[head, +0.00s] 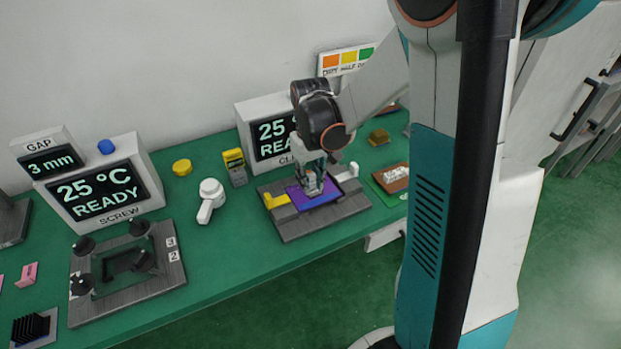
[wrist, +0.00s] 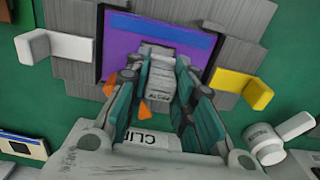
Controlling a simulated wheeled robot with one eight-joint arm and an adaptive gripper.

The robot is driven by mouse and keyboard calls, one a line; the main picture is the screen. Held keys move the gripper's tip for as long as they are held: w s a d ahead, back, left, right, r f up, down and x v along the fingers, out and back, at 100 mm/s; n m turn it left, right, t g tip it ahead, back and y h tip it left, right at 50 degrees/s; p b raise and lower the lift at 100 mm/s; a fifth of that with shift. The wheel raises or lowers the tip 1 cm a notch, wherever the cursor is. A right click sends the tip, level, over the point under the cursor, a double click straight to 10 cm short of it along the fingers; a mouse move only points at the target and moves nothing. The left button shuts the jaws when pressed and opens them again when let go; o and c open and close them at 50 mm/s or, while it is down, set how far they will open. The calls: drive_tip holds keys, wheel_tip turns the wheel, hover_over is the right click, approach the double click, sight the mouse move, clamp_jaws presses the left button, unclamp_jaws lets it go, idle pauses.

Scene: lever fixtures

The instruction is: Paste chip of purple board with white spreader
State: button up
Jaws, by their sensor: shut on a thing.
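The purple board (head: 318,200) lies flat in the grey clip fixture (head: 338,214), and it shows with a blue strip in the wrist view (wrist: 118,50). The fixture has a yellow lever (head: 276,200) on the left and a white lever (head: 348,171) on the right. My gripper (head: 313,187) is over the board, pointing down. In the wrist view its fingers (wrist: 165,100) are closed around a pale grey-white lettered tool (wrist: 158,58), apparently the spreader. Its lower end is at or just above the board; I cannot tell whether it touches. The chip is not distinguishable.
A white round-headed tool (head: 210,196) lies left of the fixture, near a yellow meter (head: 234,167) and a yellow disc (head: 182,167). The screw fixture (head: 126,270) stands at left. A brown board (head: 393,178) lies at right. The display box (head: 262,138) stands close behind.

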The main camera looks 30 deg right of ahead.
drive_tip(key=shift+s+d, duration=0.4)
drive_tip(key=shift+d, duration=0.4)
drive_tip(key=shift+a, duration=0.1)
drive_tip(key=shift+a+f, duration=0.1)
drive_tip(key=shift+a, duration=0.8)
drive_tip(key=shift+d, duration=0.1)
drive_tip(key=shift+w+d, duration=0.3)
